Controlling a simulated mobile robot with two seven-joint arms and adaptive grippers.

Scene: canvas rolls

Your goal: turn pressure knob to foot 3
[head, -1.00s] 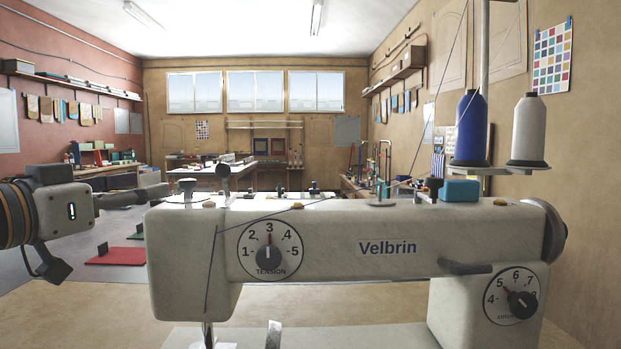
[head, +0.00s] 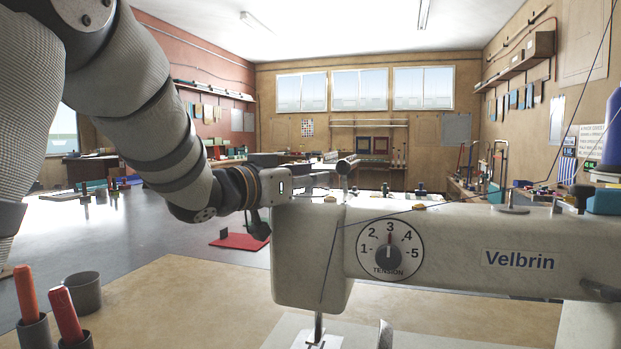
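A white sewing machine marked Velbrin (head: 450,236) fills the lower right of the head view. Its tension dial (head: 390,250) on the front has a dark knob with a red mark at 3. A round dark disc on a short post (head: 343,167) stands on top near the left end. My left gripper (head: 312,182) reaches in from the left at the machine's top left corner. Its fingers are small and partly merged with things behind, so whether they are open or touch a knob is unclear. No pressure scale can be read there. My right gripper is out of view.
Orange and red handled tools (head: 65,314) stand in dark cups at the lower left, near a grey cup (head: 83,293). A blue thread cone (head: 612,125) is at the right edge. The tan tabletop (head: 190,300) left of the machine is clear.

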